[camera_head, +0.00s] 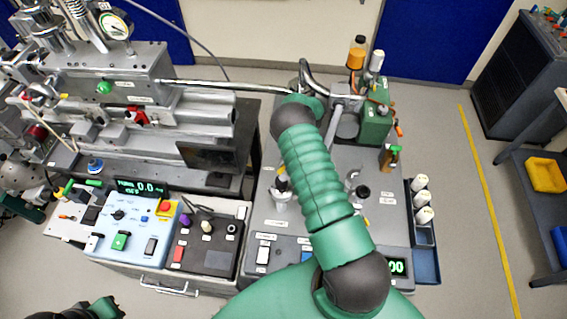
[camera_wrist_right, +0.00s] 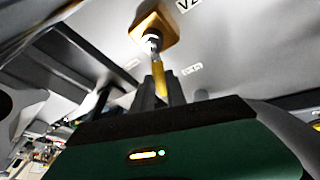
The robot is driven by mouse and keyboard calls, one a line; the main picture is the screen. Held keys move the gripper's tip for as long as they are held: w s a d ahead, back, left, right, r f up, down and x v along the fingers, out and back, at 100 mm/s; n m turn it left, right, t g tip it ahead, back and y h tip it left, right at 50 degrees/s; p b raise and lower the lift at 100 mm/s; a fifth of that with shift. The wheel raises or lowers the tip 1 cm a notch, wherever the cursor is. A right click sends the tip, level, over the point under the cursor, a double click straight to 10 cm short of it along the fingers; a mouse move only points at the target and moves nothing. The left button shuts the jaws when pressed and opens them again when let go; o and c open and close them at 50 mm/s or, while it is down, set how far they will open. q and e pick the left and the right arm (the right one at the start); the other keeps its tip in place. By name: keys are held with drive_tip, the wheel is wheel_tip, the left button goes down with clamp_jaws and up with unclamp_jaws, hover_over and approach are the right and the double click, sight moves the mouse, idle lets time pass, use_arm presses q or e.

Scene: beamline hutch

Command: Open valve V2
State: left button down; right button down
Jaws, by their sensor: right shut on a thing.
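Valve V2 shows in the right wrist view as a yellow block (camera_wrist_right: 155,32) with a short metal stem and a yellow lever (camera_wrist_right: 158,75). A partly cut-off label beginning with "V2" lies beside it on the grey panel. My right gripper (camera_wrist_right: 160,88) is shut on the yellow lever, with its dark fingers against it. In the head view my green right arm rises over the grey bench and hides the right gripper and most of the valve. A dark green part of my left arm shows at the bottom left edge; its gripper is not seen.
A green box (camera_head: 375,124) with bottles behind it stands at the back of the grey bench. White-capped bottles (camera_head: 421,198) stand in a blue rack on the right. A blue control box (camera_head: 133,228) and metal machinery fill the left.

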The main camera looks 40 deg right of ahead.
drive_tip(key=n, duration=0.1)
drive_tip(key=n+g+b, duration=0.1)
drive_tip(key=n, duration=0.1)
drive_tip(key=shift+s+d, duration=0.35)
drive_tip(key=shift+s, duration=0.05)
drive_tip(key=shift+s+d+r+n+g+b, duration=0.1)
drive_tip(key=shift+s+d+n+g+b, duration=0.15)
drive_tip(key=shift+n, duration=0.3)
drive_tip(key=shift+s+d+r+n+g+b, duration=0.1)
drive_tip(key=shift+n+g+b, duration=0.25)
drive_tip(key=shift+n, duration=0.2)
drive_tip(key=c, duration=1.6)
unclamp_jaws()
drive_tip(key=shift+o, duration=1.3)
drive_tip(key=shift+s+f, duration=0.1)
drive_tip(key=shift+s, duration=0.1)
